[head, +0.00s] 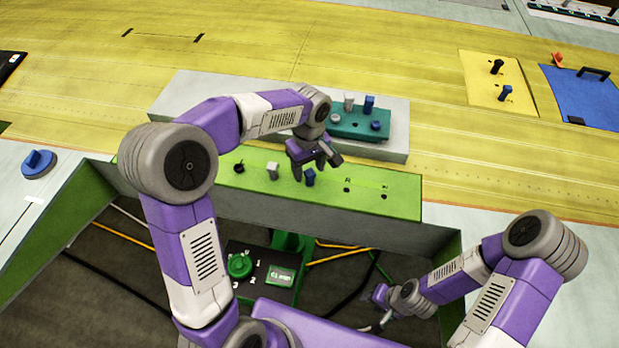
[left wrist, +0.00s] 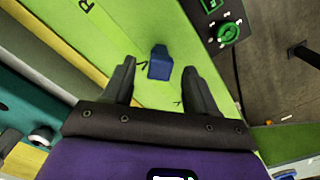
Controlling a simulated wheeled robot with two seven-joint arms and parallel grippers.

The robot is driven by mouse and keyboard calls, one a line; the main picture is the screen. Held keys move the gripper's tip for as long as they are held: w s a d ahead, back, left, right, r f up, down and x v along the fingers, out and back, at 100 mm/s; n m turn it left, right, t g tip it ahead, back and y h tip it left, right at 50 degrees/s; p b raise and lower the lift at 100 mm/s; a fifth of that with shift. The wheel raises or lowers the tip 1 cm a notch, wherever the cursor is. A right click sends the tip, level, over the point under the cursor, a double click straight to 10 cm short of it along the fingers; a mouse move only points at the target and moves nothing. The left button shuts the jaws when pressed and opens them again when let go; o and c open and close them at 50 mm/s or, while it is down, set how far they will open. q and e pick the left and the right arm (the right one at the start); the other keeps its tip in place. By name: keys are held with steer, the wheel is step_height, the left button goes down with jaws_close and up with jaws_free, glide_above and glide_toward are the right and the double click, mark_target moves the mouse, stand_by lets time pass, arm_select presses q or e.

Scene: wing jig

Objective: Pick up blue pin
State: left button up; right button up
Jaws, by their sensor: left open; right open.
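A blue pin (head: 310,177) stands on the green ledge (head: 405,187). My left gripper (head: 315,166) is open just above and beside it. In the left wrist view the blue pin (left wrist: 160,64) shows centred between the two open fingers (left wrist: 157,72), at about fingertip level in the picture. Whether the fingers reach down around it cannot be told. Other blue pins stand on the teal block (head: 345,128) and on the yellow plate (head: 480,75). My right gripper (head: 378,308) is open and low at the right, away from the ledge.
A light grey pin (head: 272,170) and a black pin (head: 239,167) stand left of the blue pin on the ledge. Dark holes lie to its right. A black box with a green knob (head: 240,264) sits below the ledge. A blue mat (head: 585,98) lies far right.

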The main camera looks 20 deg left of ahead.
mark_target(310, 172)
arm_select(q)
step_height(310, 172, down, 4)
steer(key=shift+s+d+r, duration=0.1)
steer(key=shift+d, duration=0.05)
steer(key=c, duration=1.1)
steer(key=shift+o, duration=0.2)
step_height(310, 172, up, 10)
steer(key=shift+r+p, duration=0.1)
steer(key=shift+p, duration=0.25)
